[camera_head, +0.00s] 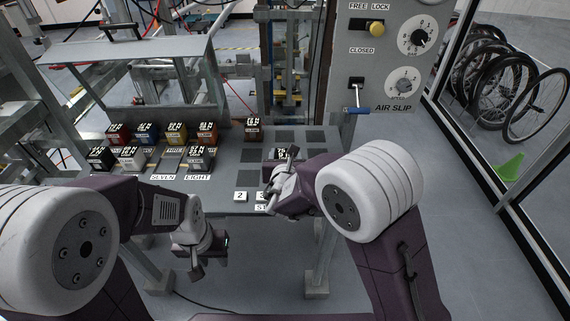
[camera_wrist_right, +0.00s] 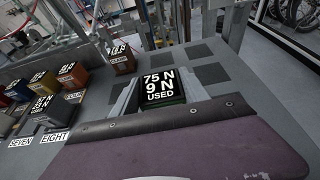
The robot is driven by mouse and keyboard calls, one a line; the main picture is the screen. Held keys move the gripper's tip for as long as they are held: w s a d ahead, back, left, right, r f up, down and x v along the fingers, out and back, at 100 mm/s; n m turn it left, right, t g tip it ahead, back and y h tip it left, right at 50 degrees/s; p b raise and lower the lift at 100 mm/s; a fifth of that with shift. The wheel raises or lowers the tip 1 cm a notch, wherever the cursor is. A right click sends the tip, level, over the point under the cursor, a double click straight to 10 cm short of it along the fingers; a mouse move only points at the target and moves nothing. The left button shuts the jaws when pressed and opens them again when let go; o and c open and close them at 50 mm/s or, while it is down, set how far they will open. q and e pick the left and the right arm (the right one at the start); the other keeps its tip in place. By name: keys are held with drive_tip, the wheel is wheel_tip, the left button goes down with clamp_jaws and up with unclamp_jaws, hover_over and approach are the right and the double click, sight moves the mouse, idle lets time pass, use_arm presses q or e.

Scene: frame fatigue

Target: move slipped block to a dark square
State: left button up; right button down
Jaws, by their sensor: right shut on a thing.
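A block with a black top marked "75 N 9 N USED" (camera_wrist_right: 164,86) and a green lower side is between the fingers of my right gripper (camera_head: 283,172). The right gripper is shut on it. In the head view the block (camera_head: 281,153) is partly hidden by the gripper. I cannot tell whether it touches the table. Dark squares lie on the grey table (camera_head: 233,160), one behind the block (camera_head: 285,135) and one to its right in the wrist view (camera_wrist_right: 211,73). My left gripper (camera_head: 205,262) hangs low in front of the table, away from the blocks; its fingers are unclear.
A brown block (camera_head: 254,129) stands on the table behind and left of the held block. Several coloured blocks (camera_head: 146,133) stand in rows at the left. Number tiles (camera_head: 240,196) lie near the front edge. A control panel (camera_head: 385,60) rises at the back right.

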wheel_tip(320, 180, down, 3)
drive_tip(key=shift+f+b, duration=0.2)
drive_tip(key=shift+b, duration=0.15)
drive_tip(key=shift+f, duration=0.15)
drive_tip(key=c, duration=0.6)
unclamp_jaws()
